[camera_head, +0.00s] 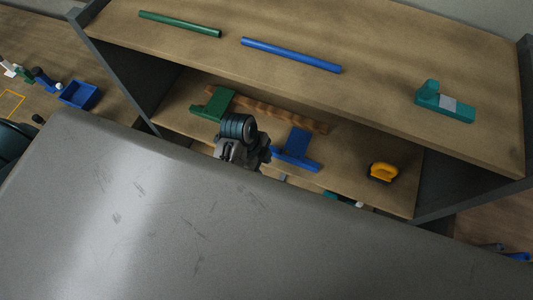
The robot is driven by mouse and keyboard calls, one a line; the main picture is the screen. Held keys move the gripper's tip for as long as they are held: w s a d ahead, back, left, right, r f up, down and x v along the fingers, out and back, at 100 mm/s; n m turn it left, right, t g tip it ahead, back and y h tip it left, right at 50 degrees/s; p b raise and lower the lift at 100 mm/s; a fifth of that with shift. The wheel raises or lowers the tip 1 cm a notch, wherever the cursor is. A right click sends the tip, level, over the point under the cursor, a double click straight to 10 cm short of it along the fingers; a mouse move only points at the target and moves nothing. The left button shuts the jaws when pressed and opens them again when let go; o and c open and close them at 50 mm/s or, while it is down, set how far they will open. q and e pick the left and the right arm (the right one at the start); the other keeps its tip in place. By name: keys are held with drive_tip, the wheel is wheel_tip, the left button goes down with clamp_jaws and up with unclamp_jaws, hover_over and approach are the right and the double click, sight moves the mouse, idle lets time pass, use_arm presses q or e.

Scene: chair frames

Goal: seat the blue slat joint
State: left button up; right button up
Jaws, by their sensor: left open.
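A blue T-shaped piece (297,151) is on the lower shelf board, just in front of a long brown wooden slat (270,110). Its upper end meets the slat's near edge in the picture; I cannot tell how deep they fit. A green piece (215,104) is at the slat's left end. My left gripper (262,153) is open, just left of the blue piece. Its dark wrist hides part of the board, and its fingertips are hard to make out. I cannot tell whether it touches the blue piece. My right gripper is not in view.
A scratched grey surface (150,220) fills the foreground and hides the shelf's front. A yellow-and-black object (382,172) is on the lower board at right. The top board holds a green rod (180,24), a blue rod (290,55) and a teal tool (443,102). A blue bin (80,95) is far left.

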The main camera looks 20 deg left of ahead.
sight(272, 149)
use_arm(q)
drive_tip(key=w, duration=0.7)
drive_tip(key=shift+w+d+f, duration=0.1)
wheel_tip(272, 149, down, 3)
drive_tip(key=shift+w+f, duration=0.1)
drive_tip(key=shift+f, duration=0.1)
drive_tip(key=shift+r, duration=0.3)
clamp_jaws()
